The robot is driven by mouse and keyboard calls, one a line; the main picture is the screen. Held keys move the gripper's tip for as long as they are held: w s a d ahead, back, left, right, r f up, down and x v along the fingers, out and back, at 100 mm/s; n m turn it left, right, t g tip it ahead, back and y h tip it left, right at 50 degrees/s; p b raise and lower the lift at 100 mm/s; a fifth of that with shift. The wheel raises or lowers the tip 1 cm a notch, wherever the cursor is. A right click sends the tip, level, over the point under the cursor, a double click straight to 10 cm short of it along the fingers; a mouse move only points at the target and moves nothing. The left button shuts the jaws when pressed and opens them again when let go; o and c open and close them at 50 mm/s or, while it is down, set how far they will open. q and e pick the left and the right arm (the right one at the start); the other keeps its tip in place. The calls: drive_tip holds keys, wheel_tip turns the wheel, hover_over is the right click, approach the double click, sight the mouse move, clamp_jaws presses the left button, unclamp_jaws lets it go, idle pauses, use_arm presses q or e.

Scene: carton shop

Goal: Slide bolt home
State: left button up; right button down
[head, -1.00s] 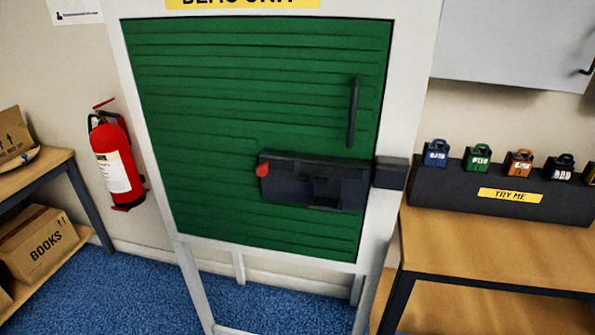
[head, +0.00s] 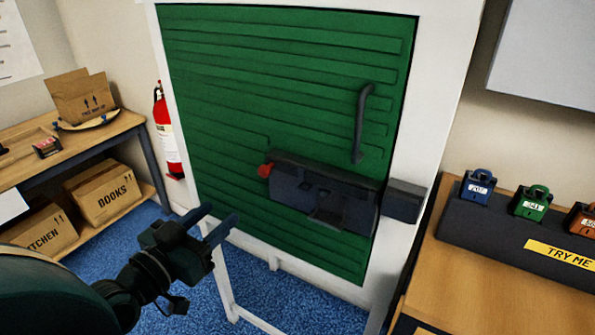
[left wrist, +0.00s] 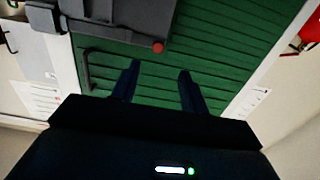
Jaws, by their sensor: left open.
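A dark grey bolt assembly (head: 322,195) is mounted on the green slatted door (head: 270,90), with a red knob (head: 265,170) at its left end. A dark keeper block (head: 403,201) sits on the white frame to its right; a narrow gap seems to separate them. My left gripper (head: 218,223) is open and empty, below and left of the red knob, apart from it. In the left wrist view the open fingers (left wrist: 157,78) point toward the door, and the red knob (left wrist: 158,47) shows just beyond and between them. My right gripper is not in view.
A dark vertical handle (head: 361,122) stands out from the door above the bolt. At right a bench carries a rack of padlocks (head: 530,205). At left are shelves with cardboard boxes (head: 104,192) and a red fire extinguisher (head: 166,135).

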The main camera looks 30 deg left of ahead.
use_arm(q)
drive_tip(key=b, duration=0.6)
approach(262, 173)
drive_tip(key=w, duration=0.7)
drive_tip(key=shift+w+d+p, duration=0.25)
drive_tip(key=shift+w+p, duration=0.1)
drive_tip(key=shift+p, duration=0.05)
drive_tip(key=shift+w+d, duration=0.1)
drive_tip(key=shift+w, duration=0.65)
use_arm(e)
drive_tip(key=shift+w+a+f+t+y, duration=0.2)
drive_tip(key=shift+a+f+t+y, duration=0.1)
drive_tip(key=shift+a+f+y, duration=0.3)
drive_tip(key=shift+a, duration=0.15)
use_arm(q)
clamp_jaws()
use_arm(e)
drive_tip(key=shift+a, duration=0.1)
